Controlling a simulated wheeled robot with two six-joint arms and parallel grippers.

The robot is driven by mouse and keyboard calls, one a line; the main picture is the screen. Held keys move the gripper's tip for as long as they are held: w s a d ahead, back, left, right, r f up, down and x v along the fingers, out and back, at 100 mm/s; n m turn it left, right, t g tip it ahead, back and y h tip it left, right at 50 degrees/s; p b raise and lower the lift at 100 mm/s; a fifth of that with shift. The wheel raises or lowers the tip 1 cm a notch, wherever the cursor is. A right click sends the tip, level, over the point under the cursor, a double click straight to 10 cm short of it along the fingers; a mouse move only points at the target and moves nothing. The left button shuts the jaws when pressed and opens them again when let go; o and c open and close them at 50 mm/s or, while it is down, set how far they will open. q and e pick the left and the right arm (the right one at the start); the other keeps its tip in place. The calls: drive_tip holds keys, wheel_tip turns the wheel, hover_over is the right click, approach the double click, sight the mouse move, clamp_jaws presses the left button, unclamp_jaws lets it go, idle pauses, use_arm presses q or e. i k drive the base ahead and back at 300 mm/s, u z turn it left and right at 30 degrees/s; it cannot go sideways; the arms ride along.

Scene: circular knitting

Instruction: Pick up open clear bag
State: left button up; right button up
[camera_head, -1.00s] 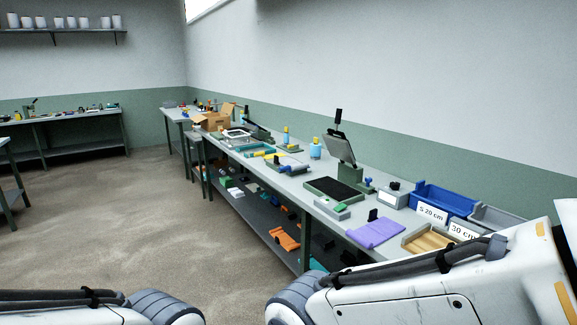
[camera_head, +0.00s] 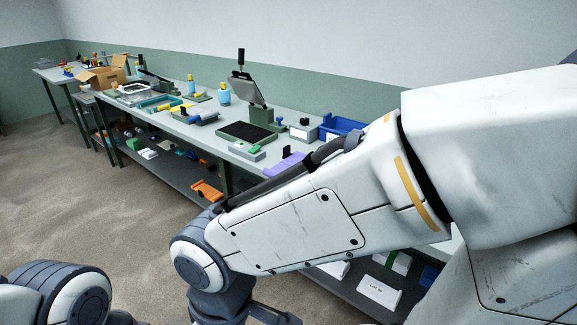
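I cannot make out an open clear bag anywhere in the head view. My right arm crosses the right half of the picture and hides part of the workbench. Its wrist runs down to the bottom edge, and its fingers do not show. Only a rounded joint of my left arm shows at the bottom left, and its gripper is out of the picture.
A long grey workbench (camera_head: 212,130) runs along the wall. An orange item (camera_head: 207,190) lies on the lower shelf. Floor is clear at left.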

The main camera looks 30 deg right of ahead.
sight(133, 93)
drive_tip(key=u, duration=0.4)
drive_tip(key=i, duration=2.1)
drive_tip(key=u, duration=0.35)
drive_tip(key=i, duration=1.95)
drive_tip(key=z, duration=0.4)
drive_tip(key=i, duration=1.85)
drive_tip(key=z, duration=0.35)
